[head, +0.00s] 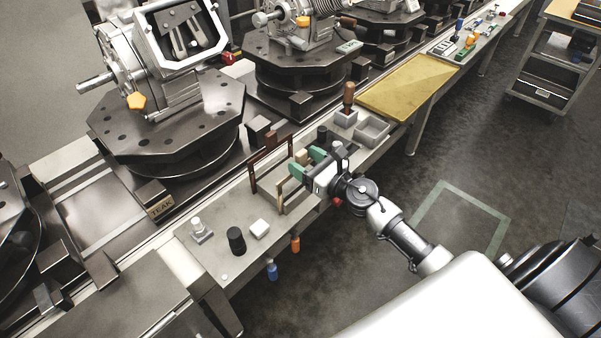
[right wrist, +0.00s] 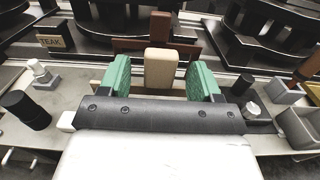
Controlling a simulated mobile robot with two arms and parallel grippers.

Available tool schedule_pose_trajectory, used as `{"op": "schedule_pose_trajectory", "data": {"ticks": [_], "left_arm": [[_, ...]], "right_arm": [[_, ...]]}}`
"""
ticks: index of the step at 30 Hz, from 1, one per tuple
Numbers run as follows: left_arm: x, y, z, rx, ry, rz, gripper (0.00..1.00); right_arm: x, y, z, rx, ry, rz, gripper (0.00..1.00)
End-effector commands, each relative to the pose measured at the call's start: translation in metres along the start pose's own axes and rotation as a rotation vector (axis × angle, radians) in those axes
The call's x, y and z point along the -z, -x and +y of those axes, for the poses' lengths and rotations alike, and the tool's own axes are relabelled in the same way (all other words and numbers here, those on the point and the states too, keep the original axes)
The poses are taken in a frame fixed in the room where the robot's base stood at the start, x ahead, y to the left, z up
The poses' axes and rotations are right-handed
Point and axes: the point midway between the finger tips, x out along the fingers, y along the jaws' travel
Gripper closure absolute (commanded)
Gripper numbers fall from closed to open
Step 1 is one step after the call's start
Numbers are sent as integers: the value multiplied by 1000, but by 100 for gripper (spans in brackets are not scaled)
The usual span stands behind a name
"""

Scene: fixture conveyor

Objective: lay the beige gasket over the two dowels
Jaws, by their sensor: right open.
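My right gripper (head: 306,163) is open over the bench, with green finger pads. Between the pads stands a beige upright block (right wrist: 160,68), with a gap visible on each side in the right wrist view. It seems to be the tab of the beige gasket (head: 281,198), a thin frame partly hidden under my gripper. A similar brown frame (head: 256,178) with a brown tab is just behind it. I cannot pick out the two dowels with certainty; small pale pegs (right wrist: 38,154) show at the lower left of the right wrist view. My left gripper is not in view.
On the bench are a black cylinder (head: 236,240), a white block (head: 260,228) and a pale peg on a grey base (head: 200,232). Grey bins (head: 372,131) stand to the right. Conveyor fixtures (head: 170,120) run behind. The bench's front left has clear room.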

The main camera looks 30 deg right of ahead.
Motion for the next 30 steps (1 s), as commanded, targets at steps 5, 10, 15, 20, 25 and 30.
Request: {"op": "schedule_pose_trajectory", "data": {"ticks": [5, 10, 15, 20, 25, 30], "left_arm": [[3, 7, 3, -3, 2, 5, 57], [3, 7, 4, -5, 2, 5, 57], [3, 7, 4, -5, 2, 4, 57], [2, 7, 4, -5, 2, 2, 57], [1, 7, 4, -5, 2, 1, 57], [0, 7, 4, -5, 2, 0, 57]], "right_arm": [[-3, -28, 0, 2, -3, -2, 36], [-2, -37, 0, 0, -1, 0, 36], [-2, -37, 0, 0, -1, 0, 36], [-2, -36, 0, 1, -1, 0, 59], [-2, -36, 0, 1, -1, 0, 85], [-2, -36, 0, 1, -1, 0, 100]]}}
